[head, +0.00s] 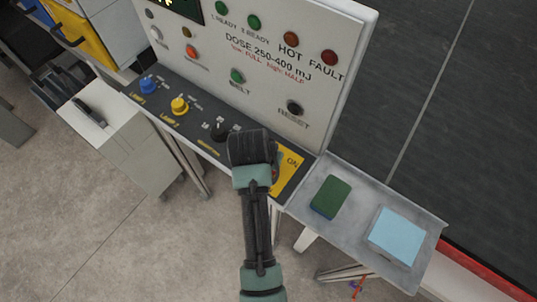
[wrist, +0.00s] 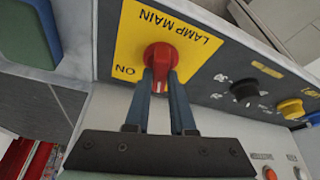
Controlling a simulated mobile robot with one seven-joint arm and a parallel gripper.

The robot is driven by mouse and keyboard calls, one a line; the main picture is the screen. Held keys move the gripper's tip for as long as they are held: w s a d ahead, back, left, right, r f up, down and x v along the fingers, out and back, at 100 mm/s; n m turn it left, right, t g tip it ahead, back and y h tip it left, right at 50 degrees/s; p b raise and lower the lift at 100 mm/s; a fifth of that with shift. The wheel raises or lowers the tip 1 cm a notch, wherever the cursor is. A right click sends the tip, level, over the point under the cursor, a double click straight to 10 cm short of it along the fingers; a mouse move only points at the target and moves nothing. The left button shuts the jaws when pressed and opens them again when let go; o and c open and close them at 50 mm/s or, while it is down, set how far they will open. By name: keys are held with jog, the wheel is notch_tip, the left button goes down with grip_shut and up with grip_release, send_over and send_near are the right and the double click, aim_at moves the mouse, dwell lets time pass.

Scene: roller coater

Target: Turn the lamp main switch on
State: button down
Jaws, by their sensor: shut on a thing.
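The lamp main switch (wrist: 161,56) is a red rotary knob on a yellow plate (wrist: 125,45) marked "LAMP MAIN" and "ON", upside down in the wrist view. My gripper (wrist: 163,76) is shut on the red knob, one finger on each side of it. The "ON" mark lies left of the knob in that view. In the head view the yellow plate (head: 289,173) shows at the right end of the dark sloped panel, and my arm hides the knob and fingertips.
Left of my gripper in the head view are a black knob (head: 219,132), a yellow knob (head: 180,105) and a blue knob (head: 148,85). The upright panel (head: 265,75) with indicator lamps stands behind. A side tray (head: 345,242) at right holds a green block (head: 331,196) and a light-blue block (head: 397,234).

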jog(key=m+h, duration=0.1)
jog(key=m, duration=0.1)
jog(key=m+g+h, duration=0.1)
jog(key=m, duration=0.2)
jog(key=shift+w+a+m, duration=0.15)
jog(key=shift+a+m, duration=0.05)
jog(key=shift+m, duration=0.1)
jog(key=m+g+b, duration=0.1)
jog(key=m, duration=0.2)
jog(key=shift+w+h, duration=0.1)
jog(key=shift+h, duration=0.3)
jog(key=shift+m+g+b, duration=0.7)
jog(key=shift+m+b, duration=0.1)
jog(key=shift+m, duration=1.1)
jog(key=c, duration=0.8)
grip_release()
jog(key=shift+o, duration=0.2)
jog(key=w+p+v, duration=0.1)
jog(key=p+v, duration=0.3)
jog(key=v, duration=0.9)
jog(key=shift+s+p, duration=0.35)
jog(key=shift+s, duration=0.05)
